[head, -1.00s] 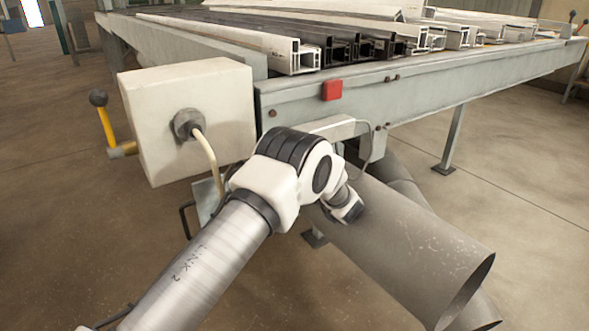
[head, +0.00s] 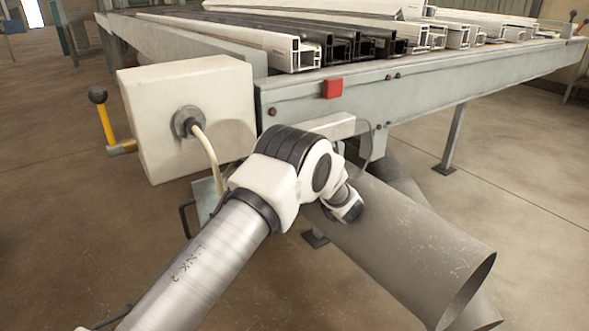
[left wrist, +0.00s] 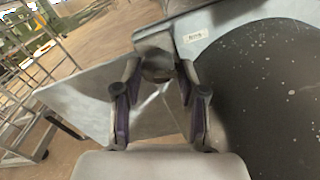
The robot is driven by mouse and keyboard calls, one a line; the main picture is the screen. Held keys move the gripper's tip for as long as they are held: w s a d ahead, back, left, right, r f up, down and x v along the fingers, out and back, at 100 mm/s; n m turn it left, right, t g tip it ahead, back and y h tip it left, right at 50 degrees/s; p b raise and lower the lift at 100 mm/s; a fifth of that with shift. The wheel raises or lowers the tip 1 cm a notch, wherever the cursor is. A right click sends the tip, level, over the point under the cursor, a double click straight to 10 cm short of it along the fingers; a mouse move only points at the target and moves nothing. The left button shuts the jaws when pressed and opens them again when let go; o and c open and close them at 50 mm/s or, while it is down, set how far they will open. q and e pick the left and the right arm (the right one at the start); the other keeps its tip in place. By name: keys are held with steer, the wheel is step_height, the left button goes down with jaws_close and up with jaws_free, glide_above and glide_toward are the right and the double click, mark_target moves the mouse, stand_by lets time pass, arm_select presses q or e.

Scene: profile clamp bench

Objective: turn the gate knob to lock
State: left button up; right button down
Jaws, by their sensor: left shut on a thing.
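In the left wrist view my left gripper (left wrist: 158,82) has its two purple-padded fingers closed in on a small dark grey rounded knob (left wrist: 157,65). I take this to be the gate knob. It sits at the fingertips, in front of a pale grey part. Its turn position cannot be read. In the head view my left arm comes in from the bottom left and bends down beside the large grey pipe; its gripper and the knob are hidden there. My right gripper is in neither view.
In the head view, a bench (head: 440,90) carries several white and dark profiles (head: 330,45). A cream box (head: 190,110) with a cable and a yellow-handled lever (head: 105,122) are at left. The large grey pipe (head: 410,245) lies close to my arm at right.

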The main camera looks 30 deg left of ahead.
arm_select(q)
steer(key=m+p, duration=0.2)
steer(key=m, duration=0.9)
steer(key=shift+s+r+m, duration=0.1)
steer(key=shift+m, duration=0.2)
stand_by(0.3)
steer(key=o, duration=1.1)
steer(key=shift+o, duration=0.2)
